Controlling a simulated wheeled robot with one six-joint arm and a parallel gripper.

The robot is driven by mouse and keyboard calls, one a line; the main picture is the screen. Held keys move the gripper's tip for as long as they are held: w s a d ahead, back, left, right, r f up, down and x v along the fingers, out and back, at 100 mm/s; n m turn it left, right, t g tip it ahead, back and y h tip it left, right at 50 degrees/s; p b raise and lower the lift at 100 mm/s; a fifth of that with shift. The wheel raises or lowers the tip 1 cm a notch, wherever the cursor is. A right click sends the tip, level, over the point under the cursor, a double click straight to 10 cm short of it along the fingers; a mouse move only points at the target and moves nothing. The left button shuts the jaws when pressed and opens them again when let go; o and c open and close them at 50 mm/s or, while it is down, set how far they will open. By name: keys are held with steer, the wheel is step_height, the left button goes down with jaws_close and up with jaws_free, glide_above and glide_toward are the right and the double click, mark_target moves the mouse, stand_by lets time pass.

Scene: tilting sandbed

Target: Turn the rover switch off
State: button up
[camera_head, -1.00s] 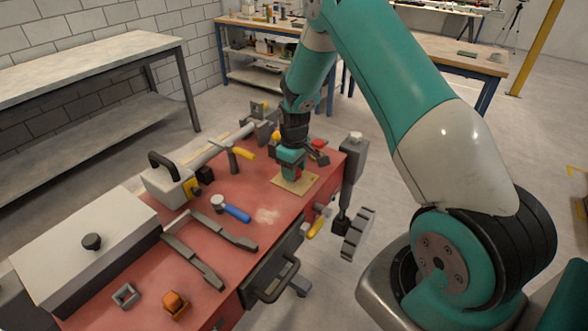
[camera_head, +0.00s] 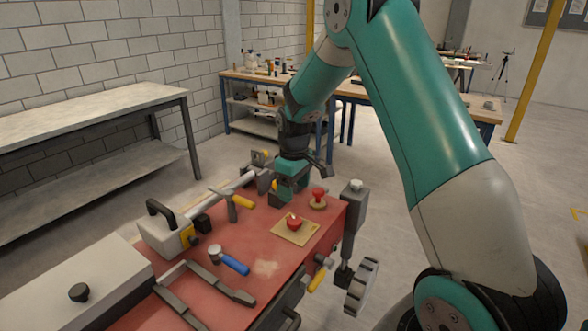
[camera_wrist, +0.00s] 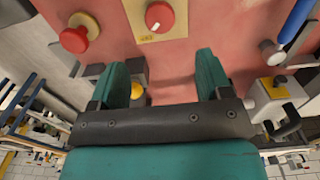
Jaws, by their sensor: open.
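A red rotary knob (camera_head: 294,222) with a white mark sits on a tan plate (camera_head: 283,232) on the red bench top. I take it to be the rover switch, though its label is too small to read. The wrist view shows the knob (camera_wrist: 159,17) at the top, beyond my fingertips. My gripper (camera_wrist: 160,72) is open with nothing held between its fingers. In the head view my gripper (camera_head: 291,190) is over the bench's far end, behind the knob and apart from it. The fingertips are partly hidden there.
A red mushroom button (camera_head: 318,197) stands right of the plate, near the bench edge. A blue-handled tool (camera_head: 235,265), a yellow-handled lever (camera_head: 242,201) and a grey box (camera_head: 75,297) occupy the left side. A grey wheel (camera_head: 361,286) hangs off the right edge.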

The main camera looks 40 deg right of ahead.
step_height(320, 180, up, 7)
steer(key=shift+b, duration=0.3)
stand_by(0.4)
